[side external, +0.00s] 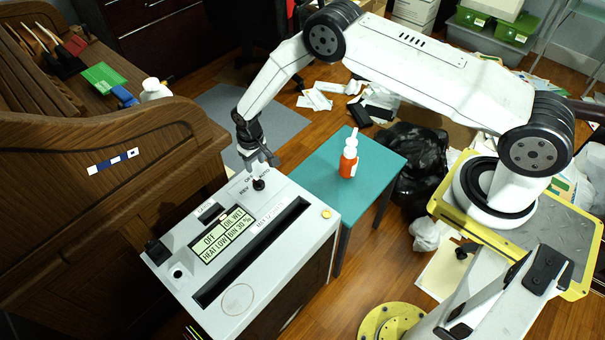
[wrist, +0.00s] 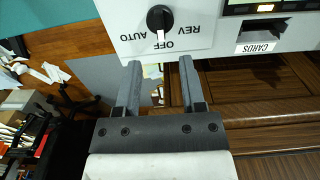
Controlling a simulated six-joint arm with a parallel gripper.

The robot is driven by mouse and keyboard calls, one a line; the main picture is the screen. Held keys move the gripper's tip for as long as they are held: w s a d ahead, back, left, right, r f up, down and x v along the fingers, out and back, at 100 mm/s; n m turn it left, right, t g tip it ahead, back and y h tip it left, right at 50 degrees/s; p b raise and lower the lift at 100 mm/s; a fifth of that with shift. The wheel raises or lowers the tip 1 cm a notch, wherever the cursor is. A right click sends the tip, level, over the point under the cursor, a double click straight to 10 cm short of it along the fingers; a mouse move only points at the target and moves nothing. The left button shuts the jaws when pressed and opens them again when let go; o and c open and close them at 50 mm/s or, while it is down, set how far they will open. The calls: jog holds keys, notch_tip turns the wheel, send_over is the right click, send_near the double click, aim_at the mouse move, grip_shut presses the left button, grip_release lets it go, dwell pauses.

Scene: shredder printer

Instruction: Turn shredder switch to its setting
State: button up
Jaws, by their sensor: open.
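The shredder (side external: 265,260) is a pale box with a long feed slot and a display reading OFF, OIL WET, HEAT LOW and BIN 30 %. Its switch is a black round knob (wrist: 160,18) with a white mark, near the top of the wrist view, with AUTO, OFF and REV printed around it. The white mark points toward OFF. In the side view the knob (side external: 259,184) is at the shredder's far corner. My gripper (wrist: 159,62) is open and empty, its two fingers apart just short of the knob. In the side view my gripper (side external: 256,165) is close above the knob; contact is unclear.
A teal table (side external: 320,180) with an orange-and-white bottle (side external: 348,160) stands right of the shredder. A wooden desk (side external: 120,170) is close on the left. A slot labelled CARDS (wrist: 260,35) is near the knob. Papers and a black bag (side external: 425,150) lie behind.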

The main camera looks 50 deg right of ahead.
aim_at(258, 181)
jog(key=shift+f, duration=3.9)
grip_shut()
